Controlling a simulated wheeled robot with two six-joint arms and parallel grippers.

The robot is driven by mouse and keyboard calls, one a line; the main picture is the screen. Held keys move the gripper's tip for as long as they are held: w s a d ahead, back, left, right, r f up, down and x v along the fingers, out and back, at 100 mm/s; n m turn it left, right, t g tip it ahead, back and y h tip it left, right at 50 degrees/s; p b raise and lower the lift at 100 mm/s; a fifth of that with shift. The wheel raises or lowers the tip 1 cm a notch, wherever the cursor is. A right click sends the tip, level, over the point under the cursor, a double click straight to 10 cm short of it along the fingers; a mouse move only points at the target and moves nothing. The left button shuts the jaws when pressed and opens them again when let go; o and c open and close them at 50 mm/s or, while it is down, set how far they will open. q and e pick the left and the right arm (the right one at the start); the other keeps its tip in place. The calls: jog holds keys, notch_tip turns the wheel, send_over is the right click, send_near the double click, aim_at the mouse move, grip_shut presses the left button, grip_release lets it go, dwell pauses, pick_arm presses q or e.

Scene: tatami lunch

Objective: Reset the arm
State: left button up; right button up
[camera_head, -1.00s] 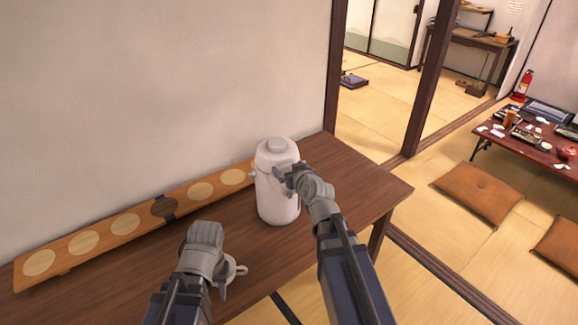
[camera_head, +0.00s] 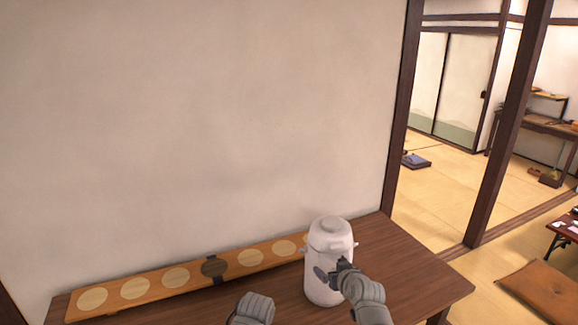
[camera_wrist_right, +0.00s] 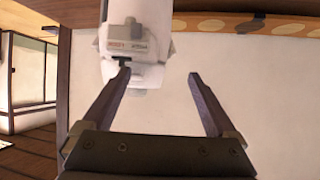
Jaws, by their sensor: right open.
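My right gripper (camera_head: 332,274) is at the front of the white drink dispenser (camera_head: 322,294), which stands upright on the brown wooden table (camera_head: 408,264). In the right wrist view the gripper (camera_wrist_right: 160,76) has its two dark fingers spread apart, with nothing between them. The dispenser (camera_wrist_right: 145,45), with a small label, shows beyond the left finger; whether they touch is unclear. My left gripper (camera_head: 252,308) shows only its grey wrist at the bottom edge; its fingers are hidden.
A long wooden board (camera_head: 152,294) with pale round spots and one dark one lies along the wall (camera_head: 200,120). Dark posts (camera_head: 505,130) stand right of the table. Beyond are tatami flooring (camera_head: 455,200) and an orange cushion (camera_head: 540,290).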

jog(key=s+a+f+n+g, duration=0.2)
jog(key=s+a+f+g, duration=0.5)
jog(key=s+a+f, duration=0.3)
jog(key=s+g+h, duration=0.3)
jog(key=s+g, duration=0.2)
jog(key=s, duration=0.6)
jog(key=shift+s+a+f, duration=0.35)
jog(key=shift+f, duration=0.1)
